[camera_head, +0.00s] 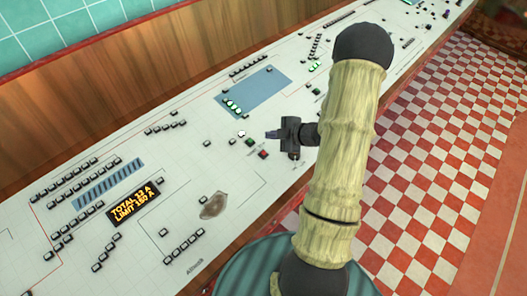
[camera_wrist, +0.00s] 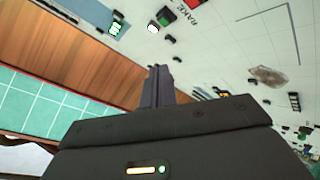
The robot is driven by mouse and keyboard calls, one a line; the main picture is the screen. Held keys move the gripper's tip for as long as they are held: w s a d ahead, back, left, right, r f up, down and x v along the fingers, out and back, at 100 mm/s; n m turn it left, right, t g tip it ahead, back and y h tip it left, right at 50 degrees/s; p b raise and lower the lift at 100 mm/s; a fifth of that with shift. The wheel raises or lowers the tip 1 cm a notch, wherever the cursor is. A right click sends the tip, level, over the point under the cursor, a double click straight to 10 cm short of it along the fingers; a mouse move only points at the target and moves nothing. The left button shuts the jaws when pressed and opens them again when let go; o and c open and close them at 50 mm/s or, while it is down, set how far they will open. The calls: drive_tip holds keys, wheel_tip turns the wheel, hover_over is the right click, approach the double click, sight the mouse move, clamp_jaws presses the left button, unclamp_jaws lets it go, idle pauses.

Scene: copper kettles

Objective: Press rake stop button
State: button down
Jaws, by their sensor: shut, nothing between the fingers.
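A red button (camera_head: 263,154) and a green button (camera_head: 252,142) sit side by side on the white control panel (camera_head: 215,165). In the wrist view the red button (camera_wrist: 192,3) is cut by the top edge, beside the printed word RAKE, with the green button (camera_wrist: 165,17) to its left. No "stop" lettering is readable. My gripper (camera_head: 268,134) is shut and empty. In the head view its fingertips show just above and right of the two buttons, seemingly raised over the panel. In the wrist view the shut fingers (camera_wrist: 157,72) appear below the buttons, apart from them.
A lit white button (camera_head: 242,133) lies left of the green one. An amber display (camera_head: 134,203) reads TOTAL 13 A, LIMIT 160 A. Several black switches surround it. A brown patch (camera_head: 213,205) lies near the front edge. A wooden backboard (camera_head: 130,95) rises behind the panel.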

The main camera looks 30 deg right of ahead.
sight(263, 154)
drive_tip(key=shift+f, duration=0.1)
drive_tip(key=f+b, duration=0.2)
drive_tip(key=w+f+b, duration=0.1)
drive_tip(key=f+b, duration=0.1)
drive_tip(key=f, duration=0.1)
drive_tip(key=f+b, duration=0.2)
drive_tip(key=f, duration=0.1)
drive_tip(key=shift+w+a+f+b, duration=0.2)
drive_tip(key=shift+w+a+b, duration=0.1)
drive_tip(key=shift+b, duration=0.1)
idle(1.7)
drive_tip(key=shift+w+f+b, duration=0.1)
drive_tip(key=shift+f+b, duration=0.25)
drive_tip(key=shift+f, duration=0.1)
drive_tip(key=shift+f+b, duration=0.3)
drive_tip(key=shift+f, duration=0.05)
idle(0.5)
drive_tip(key=shift+r, duration=0.1)
drive_tip(key=shift+r+p, duration=0.6)
drive_tip(key=shift+r, duration=0.15)
